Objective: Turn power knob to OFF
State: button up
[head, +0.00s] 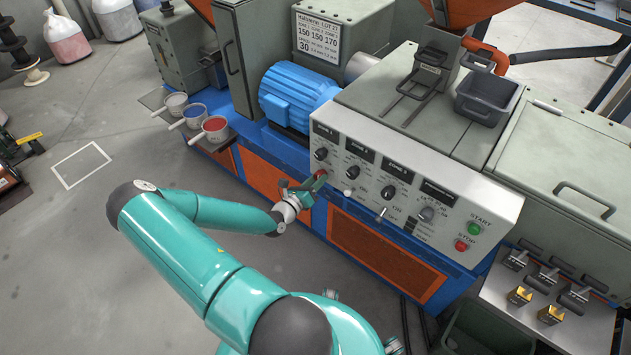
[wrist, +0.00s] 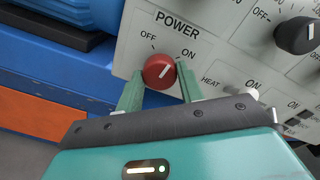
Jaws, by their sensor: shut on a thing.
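The red power knob (wrist: 159,71) sits on the pale control panel (wrist: 215,62) under the word POWER. Its white pointer line tilts to the upper right, toward ON. The OFF mark (wrist: 147,42) is at the upper left of the knob. My gripper (wrist: 159,86) has one green finger on each side of the knob and is shut on it. In the head view my gripper (head: 309,184) reaches the panel's lower left corner, where only a little of the red knob shows.
Black zone knobs (head: 352,172) and a small toggle switch (head: 381,213) are to the right of my gripper. Green START (head: 474,228) and red STOP (head: 461,245) buttons are at the panel's right end. Cups (head: 215,127) stand on a shelf to the left.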

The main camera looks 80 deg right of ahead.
jog(key=n, duration=1)
jog(key=shift+n, duration=0.4)
jog(key=o, duration=1)
jog(key=shift+w, duration=0.1)
jog(key=v, duration=1.3)
jog(key=shift+w+a+r, duration=0.15)
jog(key=shift+w+a, duration=0.15)
